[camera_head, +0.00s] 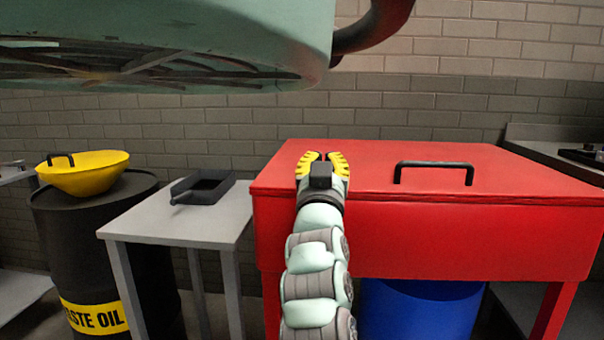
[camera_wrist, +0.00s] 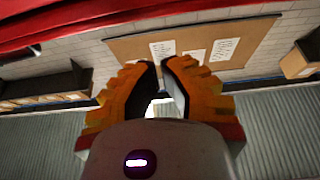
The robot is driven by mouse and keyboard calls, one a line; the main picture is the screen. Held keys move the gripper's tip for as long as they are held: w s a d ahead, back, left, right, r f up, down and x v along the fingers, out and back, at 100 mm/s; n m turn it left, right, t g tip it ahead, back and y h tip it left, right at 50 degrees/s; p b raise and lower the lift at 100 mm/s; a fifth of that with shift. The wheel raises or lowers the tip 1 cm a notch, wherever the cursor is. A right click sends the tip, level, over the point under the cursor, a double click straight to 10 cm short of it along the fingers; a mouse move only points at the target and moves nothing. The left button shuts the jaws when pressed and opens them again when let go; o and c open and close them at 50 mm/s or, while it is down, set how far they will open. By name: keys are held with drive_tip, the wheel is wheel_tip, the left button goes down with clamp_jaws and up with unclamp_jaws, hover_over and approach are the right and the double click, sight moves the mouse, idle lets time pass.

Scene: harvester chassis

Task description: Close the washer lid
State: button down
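The washer is a red box, and its lid (camera_head: 440,172) lies flat and looks down on the body (camera_head: 420,245) in the head view. A black bar handle (camera_head: 433,165) stands on the lid. My gripper (camera_head: 322,158), with yellow-edged fingers, appears at the lid's left part, near its front edge. I cannot tell whether it touches the lid. Its fingertips (camera_wrist: 160,66) are close together with a narrow gap, and nothing shows between them. A red surface crosses the top left of the wrist view, probably part of the washer.
A grey table (camera_head: 180,222) with a black tray (camera_head: 203,188) stands left of the washer. A black drum (camera_head: 95,235) with a yellow funnel (camera_head: 85,172) is farther left. A blue barrel (camera_head: 420,310) sits under the washer. A large green machine part (camera_head: 170,35) hangs overhead.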

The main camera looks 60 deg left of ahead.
drive_tip(key=b+v, duration=0.1)
drive_tip(key=v, duration=0.8)
drive_tip(key=shift+s+d, duration=0.25)
drive_tip(key=shift+s, duration=0.1)
drive_tip(key=shift+r, duration=0.2)
